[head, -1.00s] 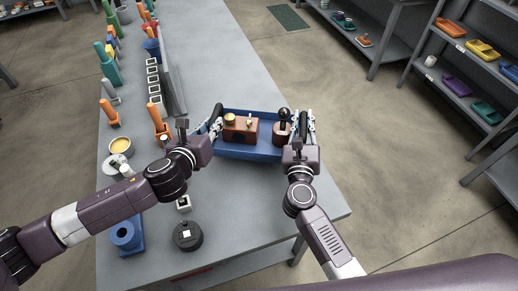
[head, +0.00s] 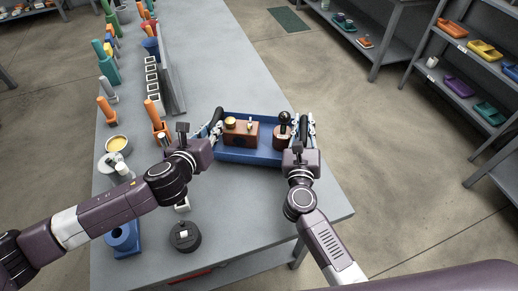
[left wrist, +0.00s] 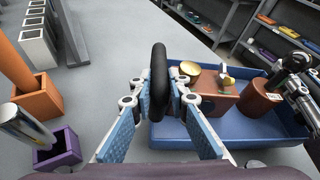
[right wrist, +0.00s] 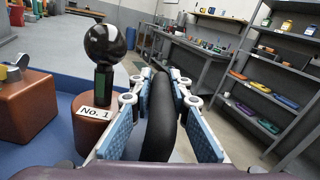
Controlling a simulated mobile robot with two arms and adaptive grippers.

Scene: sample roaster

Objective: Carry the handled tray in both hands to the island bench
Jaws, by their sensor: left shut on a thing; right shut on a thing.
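The handled tray (head: 243,155) is blue, with a black upright handle at each end. It is at the bench's right edge; I cannot tell whether it rests on the bench or is just clear of it. My left gripper (head: 212,134) is shut on the left handle, which stands between its blue pads in the left wrist view (left wrist: 159,82). My right gripper (head: 304,132) is shut on the right handle, also seen in the right wrist view (right wrist: 161,115). The tray carries a brown block (head: 241,134) with brass pieces and a brown round stand (right wrist: 88,131) labelled "No. 1" with a dark ball-topped piece.
The grey bench (head: 225,222) holds orange holders (head: 158,127), a yellow-topped cup (head: 116,145), a black round piece (head: 185,236) and a tall grey panel (head: 171,75). Shelves with coloured trays (head: 484,50) stand at right. Open concrete floor (head: 385,145) lies between.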

